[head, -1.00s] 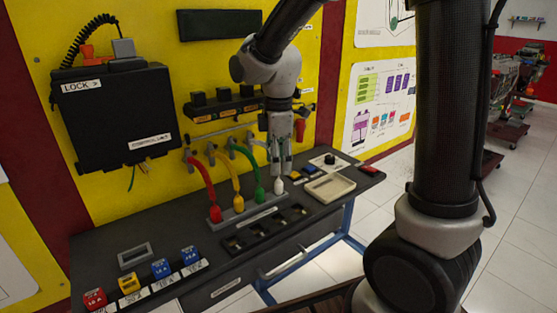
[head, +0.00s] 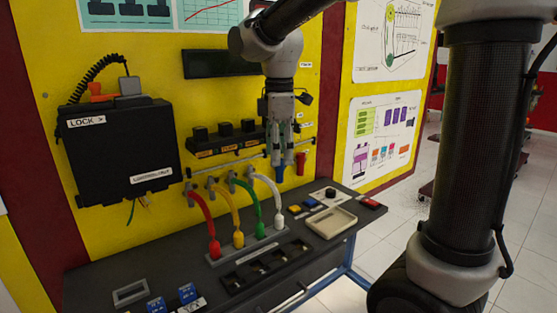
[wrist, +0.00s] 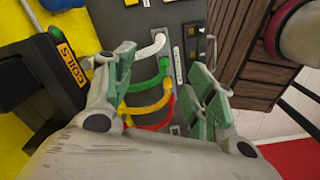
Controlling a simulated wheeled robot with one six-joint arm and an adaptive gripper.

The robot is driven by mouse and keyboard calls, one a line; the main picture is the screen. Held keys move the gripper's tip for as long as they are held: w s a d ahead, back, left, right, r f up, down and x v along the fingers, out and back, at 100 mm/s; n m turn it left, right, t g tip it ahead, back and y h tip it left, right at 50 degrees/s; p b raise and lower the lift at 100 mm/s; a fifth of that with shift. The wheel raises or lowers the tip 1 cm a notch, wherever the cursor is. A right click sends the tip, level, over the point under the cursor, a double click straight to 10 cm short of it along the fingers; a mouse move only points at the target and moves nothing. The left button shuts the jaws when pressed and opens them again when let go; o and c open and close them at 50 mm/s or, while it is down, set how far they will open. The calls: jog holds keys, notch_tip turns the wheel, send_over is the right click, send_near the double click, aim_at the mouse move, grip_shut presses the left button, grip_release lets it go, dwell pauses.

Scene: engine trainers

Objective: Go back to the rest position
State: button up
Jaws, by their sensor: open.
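My gripper (head: 286,160) is open and empty in the head view. It hangs pointing down in front of the yellow panel (head: 60,35), above the bench's right half. The hose also shows past the fingertips in the wrist view (wrist: 150,46).
Green (head: 251,190), yellow (head: 226,200) and red (head: 203,215) hoses stand left of the white one. A black box marked LOCK (head: 118,150) hangs on the panel. A beige tray (head: 331,222) lies on the dark bench (head: 110,275).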

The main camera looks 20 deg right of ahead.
jog(key=s+d+f+m+t, duration=0.2)
jog(key=s+d+m+t, duration=0.2)
jog(key=s+d+m, duration=1.1)
jog(key=shift+s+m, duration=0.6)
jog(key=shift+s, duration=1.3)
